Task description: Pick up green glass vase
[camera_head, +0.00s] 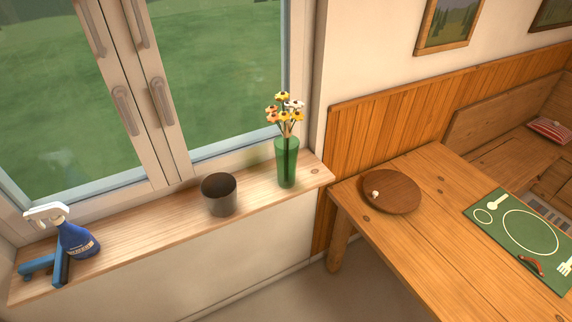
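The green glass vase (287,165) stands upright near the right end of the wooden windowsill, in front of the window. It holds several yellow, orange and white flowers (285,108) whose stems go down into it. Neither of my grippers shows in the head view, and nothing is touching the vase except the sill and the flowers.
A dark grey pot (219,196) stands left of the vase on the windowsill (150,228). A blue spray bottle (77,241) and a blue tool (42,267) are at the sill's left end. Right of the sill, a wooden table (400,235) carries a brown plate (393,193) and a green placemat (510,228).

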